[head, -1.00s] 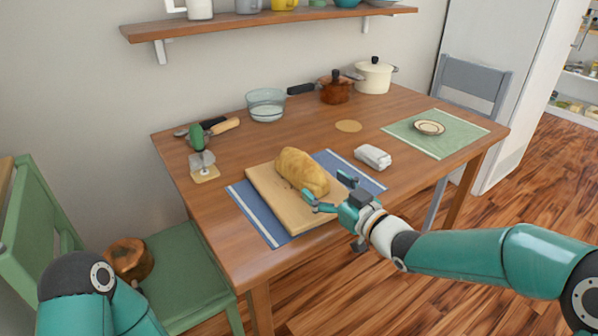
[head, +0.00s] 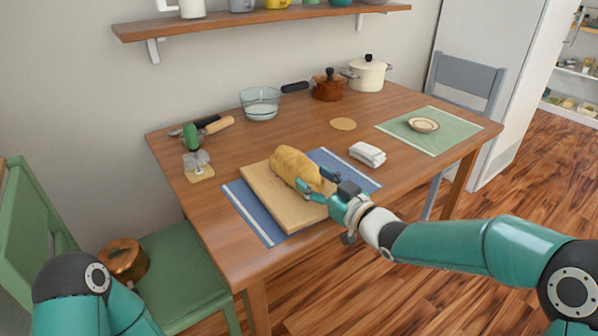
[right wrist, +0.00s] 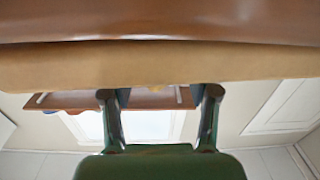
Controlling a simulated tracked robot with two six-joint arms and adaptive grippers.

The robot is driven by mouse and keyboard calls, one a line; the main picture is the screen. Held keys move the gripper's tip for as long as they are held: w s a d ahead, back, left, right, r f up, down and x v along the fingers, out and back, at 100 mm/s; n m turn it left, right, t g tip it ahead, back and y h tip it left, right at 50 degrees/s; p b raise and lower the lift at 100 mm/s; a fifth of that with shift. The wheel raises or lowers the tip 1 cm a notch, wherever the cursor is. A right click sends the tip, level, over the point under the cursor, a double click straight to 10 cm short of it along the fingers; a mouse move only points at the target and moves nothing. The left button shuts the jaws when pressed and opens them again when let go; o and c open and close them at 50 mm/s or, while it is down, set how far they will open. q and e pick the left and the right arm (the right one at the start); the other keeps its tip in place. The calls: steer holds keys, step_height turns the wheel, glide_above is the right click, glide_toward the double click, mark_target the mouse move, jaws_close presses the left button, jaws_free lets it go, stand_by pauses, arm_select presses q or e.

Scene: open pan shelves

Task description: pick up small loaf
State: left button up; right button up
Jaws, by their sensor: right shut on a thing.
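The small loaf (head: 291,164), golden brown, lies on the wooden cutting board (head: 290,212) over a blue mat. My right gripper (head: 314,181) is at the loaf's near right end, with a finger on either side, shut on it. The loaf looks still down on the board; I cannot tell any gap below it. In the right wrist view the two dark fingers (right wrist: 160,95) reach up to a tan band, which hides their tips; the loaf cannot be made out clearly there. Only part of my left arm shows at the lower left; its gripper is out of view.
A white wrapped block (head: 367,154) lies right of the board. A glass bowl (head: 260,103), a brown pot (head: 328,88) and a cream pot (head: 367,74) stand at the back. A green mat (head: 450,140) holds a small plate (head: 423,125). The wall shelf (head: 265,19) hangs above.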

steer(key=shift+r, duration=0.15)
step_height(320, 180, up, 20)
steer(key=p, duration=0.6)
steer(key=shift+p, duration=0.4)
